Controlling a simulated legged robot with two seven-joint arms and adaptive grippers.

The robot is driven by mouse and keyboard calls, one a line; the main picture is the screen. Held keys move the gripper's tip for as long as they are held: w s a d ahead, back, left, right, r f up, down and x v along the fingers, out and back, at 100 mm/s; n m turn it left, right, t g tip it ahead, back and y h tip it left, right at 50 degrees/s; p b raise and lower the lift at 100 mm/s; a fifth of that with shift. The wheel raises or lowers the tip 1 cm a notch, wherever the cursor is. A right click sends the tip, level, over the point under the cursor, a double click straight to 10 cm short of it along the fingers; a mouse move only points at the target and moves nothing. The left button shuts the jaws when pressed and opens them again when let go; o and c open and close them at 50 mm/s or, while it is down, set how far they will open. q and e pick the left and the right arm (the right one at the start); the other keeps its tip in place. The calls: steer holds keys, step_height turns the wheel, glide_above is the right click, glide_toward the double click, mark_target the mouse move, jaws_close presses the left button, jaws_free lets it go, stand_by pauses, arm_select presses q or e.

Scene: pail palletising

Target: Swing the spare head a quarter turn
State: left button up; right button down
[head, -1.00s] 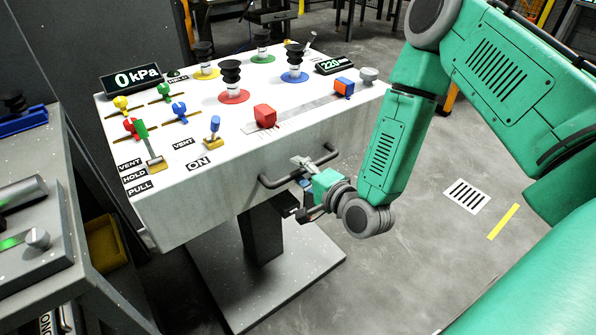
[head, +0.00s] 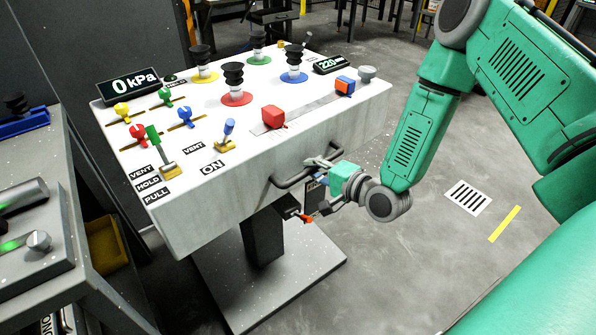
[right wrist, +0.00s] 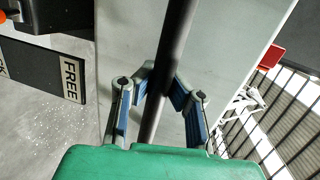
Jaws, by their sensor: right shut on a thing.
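The white head (head: 225,205), a box with suction cups and levers on its top, sits on a dark post (head: 262,240) above a grey floor plate (head: 300,285). A dark bar handle (head: 282,182) runs along its front face. My right gripper (head: 320,170) is shut on this handle near its right end. In the right wrist view the fingers (right wrist: 165,90) stand either side of the handle bar (right wrist: 172,60). An orange-tipped lever (head: 305,218) shows under the head. A plate marked FREE (right wrist: 70,75) shows in the right wrist view. My left gripper is out of view.
A grey bench (head: 75,180) with a blue tray and metal parts stands close at the left of the head. A yellow bin (head: 105,245) sits under it. The floor (head: 415,255) at the right is open, with a striped marker (head: 468,198) and yellow line.

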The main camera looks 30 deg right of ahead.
mark_target(336, 151)
steer(key=d+n+y, duration=0.1)
steer(key=d, duration=0.2)
steer(key=w+d+n+g+y, duration=0.1)
steer(key=d, duration=0.2)
steer(key=w+d+n+y, duration=0.1)
steer(key=d+y, duration=0.1)
steer(key=d, duration=0.1)
steer(key=shift+w+d+f+g, duration=0.25)
steer(key=shift+f+g, duration=0.05)
steer(key=shift+a, duration=0.15)
